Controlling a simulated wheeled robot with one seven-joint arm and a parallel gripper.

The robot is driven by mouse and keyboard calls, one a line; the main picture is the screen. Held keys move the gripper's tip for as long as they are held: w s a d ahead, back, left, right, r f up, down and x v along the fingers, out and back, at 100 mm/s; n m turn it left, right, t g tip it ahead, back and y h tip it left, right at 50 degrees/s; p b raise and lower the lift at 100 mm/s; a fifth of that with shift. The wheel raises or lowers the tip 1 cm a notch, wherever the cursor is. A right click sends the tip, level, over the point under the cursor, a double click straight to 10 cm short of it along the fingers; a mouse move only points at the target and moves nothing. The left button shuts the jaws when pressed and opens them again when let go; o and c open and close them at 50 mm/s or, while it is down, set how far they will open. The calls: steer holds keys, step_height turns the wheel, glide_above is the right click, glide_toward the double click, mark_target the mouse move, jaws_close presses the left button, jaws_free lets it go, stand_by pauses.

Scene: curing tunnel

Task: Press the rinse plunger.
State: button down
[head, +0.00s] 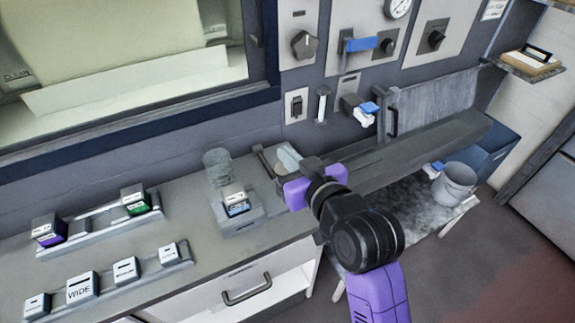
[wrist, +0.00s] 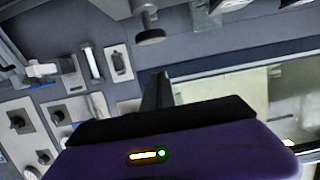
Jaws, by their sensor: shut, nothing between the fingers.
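A dark round knob on a short stem, which looks like the rinse plunger (wrist: 150,36), shows at the top middle of the wrist view, which is turned upside down. I cannot make it out clearly in the head view, where my gripper is near that part of the bench. My gripper (head: 313,164) is over the bench's right end, with its purple body and dark fingers in the head view. In the wrist view its dark fingers (wrist: 158,88) are shut and empty. They appear apart from the knob.
A pale tray-like fixture (head: 286,158) lies beside my gripper. A clear cylinder (head: 217,165) and a small block holder (head: 240,218) stand left of it. The wall carries a rocker switch (head: 296,105) and a blue-handled lever (head: 361,44). A bucket (head: 454,184) stands at right.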

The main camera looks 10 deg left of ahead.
steer(key=shift+w+a+f, duration=0.1)
steer(key=shift+f, duration=1.95)
steer(key=shift+f+b, duration=0.85)
steer(key=shift+f, duration=0.7)
step_height(320, 180, up, 5)
steer(key=p, duration=0.4)
steer(key=b+v, duration=0.2)
steer(key=v, duration=0.7)
steer(key=shift+s+d+b, duration=0.3)
steer(key=shift+s, duration=0.05)
